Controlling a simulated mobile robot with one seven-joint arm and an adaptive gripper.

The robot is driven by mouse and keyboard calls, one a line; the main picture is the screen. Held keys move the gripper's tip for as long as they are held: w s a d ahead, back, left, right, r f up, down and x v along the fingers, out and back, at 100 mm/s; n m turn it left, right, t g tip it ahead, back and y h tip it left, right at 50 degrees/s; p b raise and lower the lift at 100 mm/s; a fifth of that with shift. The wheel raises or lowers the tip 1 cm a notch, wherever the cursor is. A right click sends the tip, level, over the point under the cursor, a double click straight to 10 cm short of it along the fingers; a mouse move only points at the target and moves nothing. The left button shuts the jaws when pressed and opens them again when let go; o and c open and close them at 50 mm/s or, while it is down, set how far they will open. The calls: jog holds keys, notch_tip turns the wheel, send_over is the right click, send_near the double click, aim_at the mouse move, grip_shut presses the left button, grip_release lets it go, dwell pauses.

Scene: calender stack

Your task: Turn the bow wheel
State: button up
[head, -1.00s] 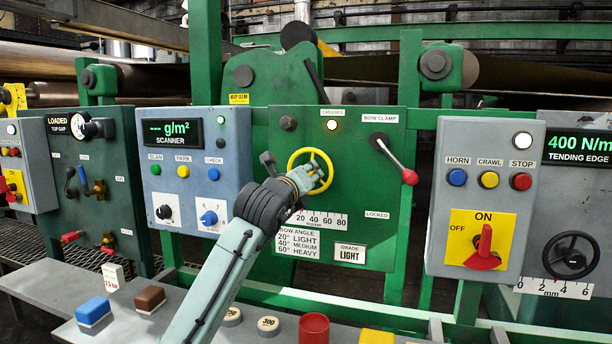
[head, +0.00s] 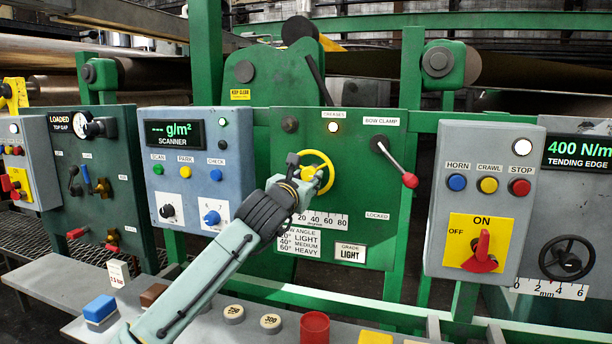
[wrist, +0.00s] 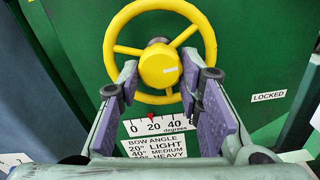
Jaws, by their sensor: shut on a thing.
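The yellow bow wheel (head: 322,162) is on the green panel (head: 365,225), with its rim and hub clear in the wrist view (wrist: 169,67). My gripper (head: 316,178) is at the wheel. Its two purple-padded fingers (wrist: 160,88) are on either side of the hub and shut on the wheel; the exact contact is hard to see. Below the wheel, the bow angle scale (wrist: 158,126) has a red pointer (wrist: 150,115) near 20. The bow clamp lever (head: 397,164) slants down to the right with its red knob above the LOCKED label (head: 377,216). The grade plate (head: 350,252) reads LIGHT.
The grey scanner box (head: 195,165) is left of the panel, and a grey button box (head: 470,215) is to its right. A shelf (head: 75,328) below holds a blue block (head: 100,309), round discs (head: 270,322) and a red cup (head: 314,327). A white lamp (head: 333,127) is lit.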

jog(key=shift+m, duration=0.4)
jog(key=o, duration=1.2)
jog(key=shift+c, duration=0.2)
jog(key=v, duration=1.2)
